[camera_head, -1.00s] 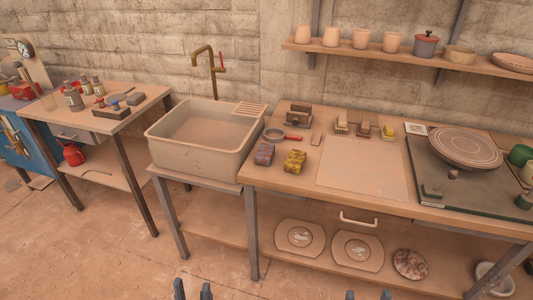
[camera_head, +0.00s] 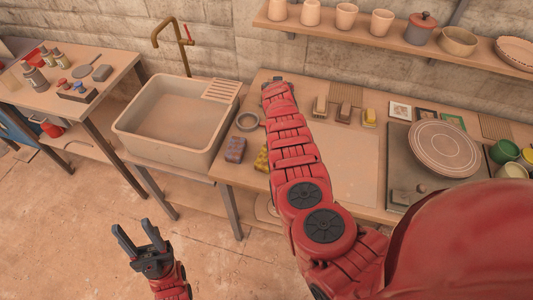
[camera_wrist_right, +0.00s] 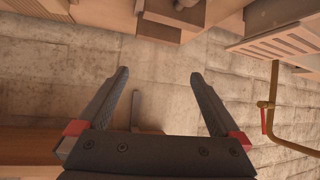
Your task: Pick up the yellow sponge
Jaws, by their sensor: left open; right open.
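The yellow sponge (camera_head: 262,160) lies on the worktable right of the sink, dark-spotted and largely hidden behind my right arm in the head view. A purple-grey sponge (camera_head: 235,149) lies just left of it. My right arm reaches across the table past the yellow sponge. My right gripper (camera_wrist_right: 159,78) is open and empty in the right wrist view, with the brick wall behind its fingers; no sponge shows there. My left gripper (camera_head: 139,236) is open and empty, low over the floor in front of the tables.
A sink (camera_head: 180,121) with a brass tap (camera_head: 177,40) stands left of the worktable. A banding wheel (camera_head: 444,148) stands at the right. A wall shelf (camera_head: 400,45) holds pots.

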